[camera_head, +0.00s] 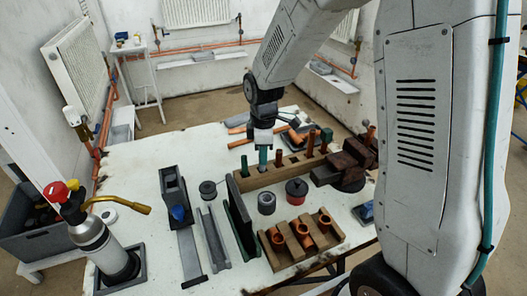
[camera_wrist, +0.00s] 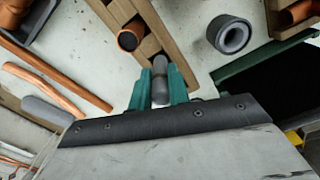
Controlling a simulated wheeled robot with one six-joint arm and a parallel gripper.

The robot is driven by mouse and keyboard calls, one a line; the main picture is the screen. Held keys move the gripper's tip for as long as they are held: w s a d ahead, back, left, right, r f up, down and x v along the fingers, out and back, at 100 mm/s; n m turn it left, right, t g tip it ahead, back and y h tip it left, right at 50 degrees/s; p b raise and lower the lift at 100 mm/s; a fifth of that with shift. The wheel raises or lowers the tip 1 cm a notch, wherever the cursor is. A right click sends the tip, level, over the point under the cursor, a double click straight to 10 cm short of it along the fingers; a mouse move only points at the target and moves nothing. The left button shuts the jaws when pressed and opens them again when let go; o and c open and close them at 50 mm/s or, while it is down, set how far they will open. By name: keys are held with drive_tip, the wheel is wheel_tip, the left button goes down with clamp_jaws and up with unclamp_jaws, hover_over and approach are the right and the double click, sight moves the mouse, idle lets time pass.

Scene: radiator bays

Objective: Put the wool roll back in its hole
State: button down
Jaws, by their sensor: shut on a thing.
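My gripper (camera_head: 262,152) hangs over the wooden block with holes (camera_head: 247,184) on the white table. In the wrist view its green fingers (camera_wrist: 160,88) are shut on a small grey cylinder, the wool roll (camera_wrist: 160,75). The far end of the roll overlaps the wooden block (camera_wrist: 112,18) in this view. I cannot tell whether it is above the block or in a hole. A copper-coloured piece (camera_wrist: 128,40) sits in a hole nearby. In the head view the roll cannot be made out.
Rods stand in the block to the right of my gripper. A vise (camera_head: 350,165) is at the right. In front are a grey ring (camera_head: 266,203), a red tin (camera_head: 296,188) and a wooden rack (camera_head: 282,262) of copper fittings. A gas torch (camera_head: 98,238) stands at the left.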

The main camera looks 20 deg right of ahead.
sight(263, 171)
drive_tip(key=shift+f, duration=1.1)
drive_tip(key=shift+f, duration=0.15)
drive_tip(key=shift+f, duration=0.3)
drive_tip(key=c, duration=1.3)
unclamp_jaws()
drive_tip(key=shift+o, duration=0.2)
drive_tip(key=shift+r, duration=0.1)
drive_tip(key=shift+r, duration=3.45)
